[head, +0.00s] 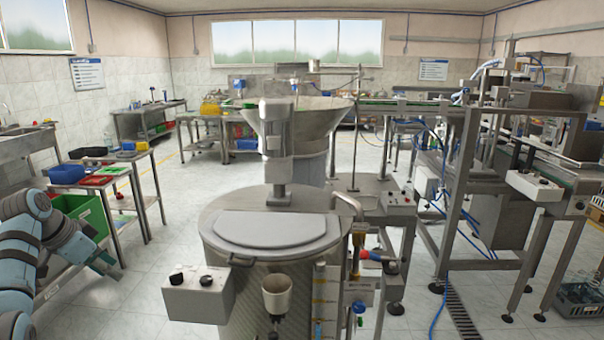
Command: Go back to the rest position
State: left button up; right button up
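My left gripper (105,264) shows at the lower left of the head view, at the end of my blue-grey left arm. It points down and to the right, over the floor between the side tables and the round metal machine. It is small and seen at an angle, so I cannot tell whether its fingers are apart. I see nothing clearly held in it. My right gripper and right arm are not in view.
A round metal machine (225,228) with a lidded top stands in front, a control box (197,295) at its left. Behind it is a wide metal hopper (325,122). A green crate (82,215) is behind my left arm. Tiled floor (172,225) lies clear between.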

pick_arm(q)
jog(key=w+a+f+n+t+y, duration=0.1)
jog(key=w+a+n+t+y, duration=0.1)
jog(key=w+a+n+y, duration=0.3)
notch_tip(320, 180, down, 8)
jog(key=w+d+t, duration=0.1)
jog(key=w+d, duration=0.1)
jog(key=w, duration=0.1)
jog(key=s+d+f, duration=0.3)
jog(key=f, duration=0.6)
jog(key=s+d+f+n, duration=0.1)
jog(key=s+d+f, duration=0.25)
jog(key=f, duration=0.55)
jog(key=s+d+f, duration=0.2)
jog(key=s+f, duration=0.2)
jog(key=f, duration=0.5)
jog(key=s+d+f+g+h, duration=0.1)
jog(key=s+d+f+g, duration=0.1)
jog(key=s+d+f, duration=0.5)
jog(key=s+d+f+g+h, duration=0.1)
jog(key=s+d+f, duration=0.1)
jog(key=s+f, duration=0.95)
jog(key=s+d+f+g, duration=0.2)
jog(key=s+d, duration=0.1)
jog(key=s, duration=1.1)
jog(key=s+d+f+g, duration=0.2)
jog(key=s+d, duration=0.2)
jog(key=s, duration=1.1)
jog(key=shift+s+f+m+h, duration=0.15)
jog(key=shift+s+m+h, duration=0.15)
